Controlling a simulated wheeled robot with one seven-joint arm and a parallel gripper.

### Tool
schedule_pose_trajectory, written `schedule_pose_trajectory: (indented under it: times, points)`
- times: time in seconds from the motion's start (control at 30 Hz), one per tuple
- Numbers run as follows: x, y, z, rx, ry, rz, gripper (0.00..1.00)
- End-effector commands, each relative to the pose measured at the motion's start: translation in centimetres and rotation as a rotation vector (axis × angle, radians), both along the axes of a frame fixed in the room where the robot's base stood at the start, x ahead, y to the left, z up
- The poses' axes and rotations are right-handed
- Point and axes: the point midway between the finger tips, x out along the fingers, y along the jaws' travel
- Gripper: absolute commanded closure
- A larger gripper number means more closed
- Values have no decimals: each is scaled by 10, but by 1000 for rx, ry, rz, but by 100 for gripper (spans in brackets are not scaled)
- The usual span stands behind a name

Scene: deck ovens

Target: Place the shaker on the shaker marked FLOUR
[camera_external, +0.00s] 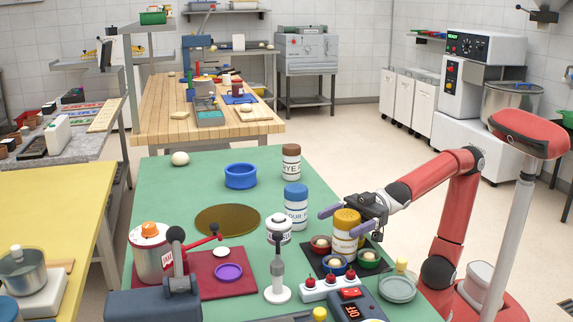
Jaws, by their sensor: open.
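A white shaker with a blue lid (296,207) stands upright on the green table; its label reads partly as "OUR", matching FLOUR. A shaker with a yellow lid (345,238) and a banded white body stands to its right and nearer the camera. A shaker with a brown lid marked RYE (291,163) stands behind the blue-lidded one. My gripper (341,221) is open at the yellow-lidded shaker's top, with one finger to its left and the other at its right side. I cannot tell whether the fingers touch it. Nothing is on the blue lid.
A dark tray (313,262) with several small bowls surrounds the yellow-lidded shaker's base. A blue ring-shaped bowl (241,176) and a brown disc (227,220) lie left. The table's back left is mostly clear.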

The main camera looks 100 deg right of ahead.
Motion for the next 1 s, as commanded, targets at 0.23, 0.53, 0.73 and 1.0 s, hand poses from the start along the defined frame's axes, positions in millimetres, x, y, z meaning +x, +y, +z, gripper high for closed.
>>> schedule_pose_trajectory:
  times: [0.23,0.53,0.73,1.0]
  points:
    - [6,2,0,1,-1,0,15]
    - [6,2,0,0,-1,0,45]
    - [5,2,1,1,-2,0,70]
    - [5,2,6,1,-3,0,74]
